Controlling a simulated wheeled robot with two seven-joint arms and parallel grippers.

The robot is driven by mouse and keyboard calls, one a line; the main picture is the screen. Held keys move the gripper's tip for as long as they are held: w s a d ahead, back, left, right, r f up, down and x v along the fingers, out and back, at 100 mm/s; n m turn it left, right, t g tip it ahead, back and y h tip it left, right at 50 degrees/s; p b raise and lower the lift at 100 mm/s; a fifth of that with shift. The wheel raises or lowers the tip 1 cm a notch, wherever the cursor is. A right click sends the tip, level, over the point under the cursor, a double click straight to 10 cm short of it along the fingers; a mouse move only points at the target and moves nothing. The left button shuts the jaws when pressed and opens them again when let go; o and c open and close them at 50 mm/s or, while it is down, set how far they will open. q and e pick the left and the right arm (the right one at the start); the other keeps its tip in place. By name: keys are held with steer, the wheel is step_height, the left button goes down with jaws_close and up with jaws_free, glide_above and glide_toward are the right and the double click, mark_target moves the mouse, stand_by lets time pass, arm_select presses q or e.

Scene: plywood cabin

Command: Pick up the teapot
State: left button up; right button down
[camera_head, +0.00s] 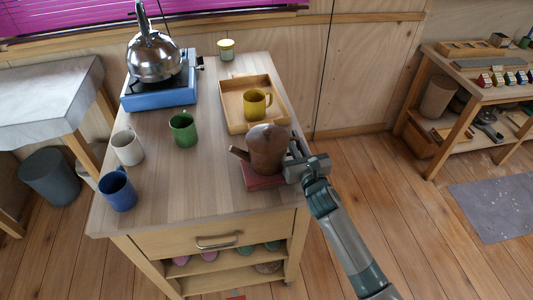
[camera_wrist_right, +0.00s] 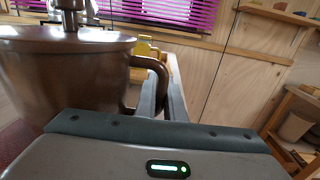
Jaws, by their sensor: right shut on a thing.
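The brown teapot (camera_head: 266,149) is upright at the right front of the wooden cart top (camera_head: 203,200), over a dark red mat (camera_head: 262,183). Its spout points left and its handle is on the right. My right gripper (camera_head: 297,158) is at the handle side. In the right wrist view the teapot (camera_wrist_right: 60,75) fills the left, and my right gripper (camera_wrist_right: 165,100) is shut on its handle (camera_wrist_right: 160,72). I cannot tell whether the teapot touches the mat. My left gripper is not in view.
A wooden tray (camera_head: 232,118) with a yellow mug (camera_head: 257,105) is just behind the teapot. Green (camera_head: 183,129), white (camera_head: 127,148) and blue (camera_head: 117,190) mugs stand left. A steel kettle (camera_head: 154,56) sits on a blue stove (camera_head: 158,96) at the back.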

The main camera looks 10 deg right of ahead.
steer(key=shift+r, duration=0.15)
steer(key=shift+r, duration=0.15)
steer(key=shift+r+b, duration=0.3)
steer(key=shift+r, duration=0.65)
steer(key=w+d+r+b, duration=0.1)
steer(key=w+r+b, duration=0.3)
steer(key=w+r, duration=0.4)
steer(key=w, duration=0.3)
steer(key=shift+w+d+r, duration=0.35)
steer(key=shift+r, duration=0.05)
